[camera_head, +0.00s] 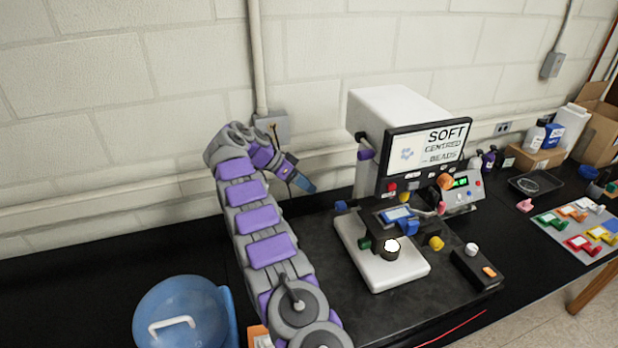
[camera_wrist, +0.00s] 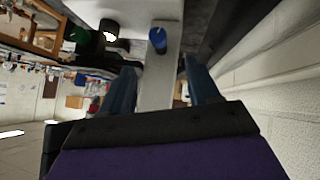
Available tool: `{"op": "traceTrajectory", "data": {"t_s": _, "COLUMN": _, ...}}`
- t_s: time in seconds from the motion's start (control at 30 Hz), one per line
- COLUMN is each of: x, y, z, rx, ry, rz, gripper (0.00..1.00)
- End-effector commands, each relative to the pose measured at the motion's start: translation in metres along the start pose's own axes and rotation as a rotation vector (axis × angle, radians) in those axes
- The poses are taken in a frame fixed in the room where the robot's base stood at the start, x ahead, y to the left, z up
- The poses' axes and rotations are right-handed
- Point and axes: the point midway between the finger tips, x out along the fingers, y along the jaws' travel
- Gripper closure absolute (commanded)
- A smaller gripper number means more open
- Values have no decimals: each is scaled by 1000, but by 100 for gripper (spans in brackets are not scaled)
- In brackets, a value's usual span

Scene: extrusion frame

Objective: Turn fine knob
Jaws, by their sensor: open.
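A white microscope-like instrument (camera_head: 385,262) with a screen stands on the black bench in the head view. It carries several coloured knobs: a blue one (camera_head: 341,206) at its left, a green one (camera_head: 365,243), a purple one (camera_head: 365,153) and a yellow one (camera_head: 436,243) at its right. I cannot tell which is the fine knob. My gripper (camera_head: 303,184) is in the air left of the instrument, apart from it. In the wrist view, my gripper (camera_wrist: 161,85) is open and empty. A blue knob (camera_wrist: 158,40) shows beyond the gap between its fingers, on the white body.
The screen (camera_head: 430,147) reads "SOFT CENTRED BEADS". A small control box (camera_head: 462,191) stands to its right. The wall with a conduit (camera_head: 257,60) is close behind my arm. Bottles and cartons fill the far right.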

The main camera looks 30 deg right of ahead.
Motion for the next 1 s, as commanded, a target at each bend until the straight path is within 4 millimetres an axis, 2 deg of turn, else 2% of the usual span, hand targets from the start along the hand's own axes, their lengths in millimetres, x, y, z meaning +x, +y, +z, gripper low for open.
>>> {"op": "traceTrajectory", "data": {"t_s": 0.03, "x": -8, "y": 1, "z": -3, "rx": -2, "ry": 0, "rz": 0, "gripper": 39}}
{"op": "traceTrajectory", "data": {"t_s": 0.5, "x": -37, "y": 0, "z": -3, "rx": -1, "ry": 1, "rz": -1, "gripper": 39}}
{"op": "traceTrajectory", "data": {"t_s": 1.0, "x": -42, "y": -1, "z": 1, "rx": -1, "ry": 0, "rz": -1, "gripper": 39}}
